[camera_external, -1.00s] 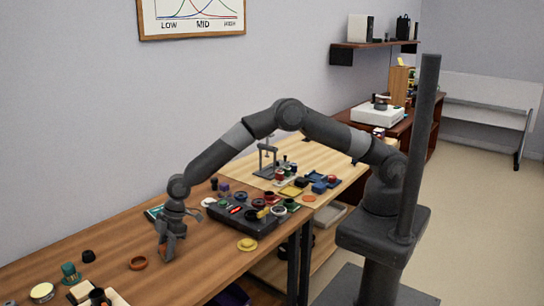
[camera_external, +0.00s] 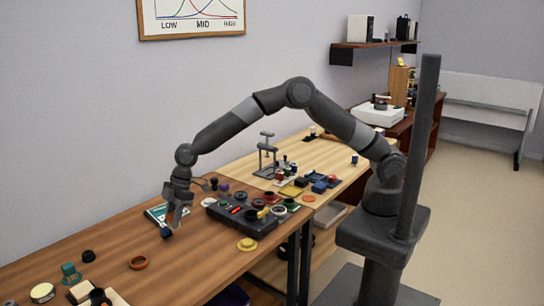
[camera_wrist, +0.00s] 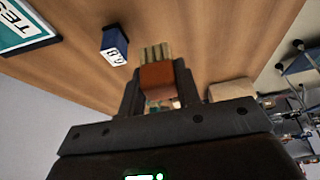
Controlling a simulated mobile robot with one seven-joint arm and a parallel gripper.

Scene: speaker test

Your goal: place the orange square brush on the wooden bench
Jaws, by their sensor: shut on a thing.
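My gripper (camera_wrist: 157,82) is shut on an orange square brush (camera_wrist: 158,76) with pale bristles pointing away from the palm. In the external view my gripper (camera_external: 176,217) hangs over the back part of the brown wooden bench (camera_external: 195,270), and the brush cannot be made out there. The bench top also fills the background of the wrist view (camera_wrist: 195,30). The gap between brush and bench top is hard to judge.
A small blue box (camera_external: 166,233) stands close to my gripper, beside a teal-edged card (camera_external: 153,214). A black control box (camera_external: 240,220) with coloured knobs lies to the right. An orange ring (camera_external: 138,263) and a yellow piece (camera_external: 247,244) lie nearer. The front middle is clear.

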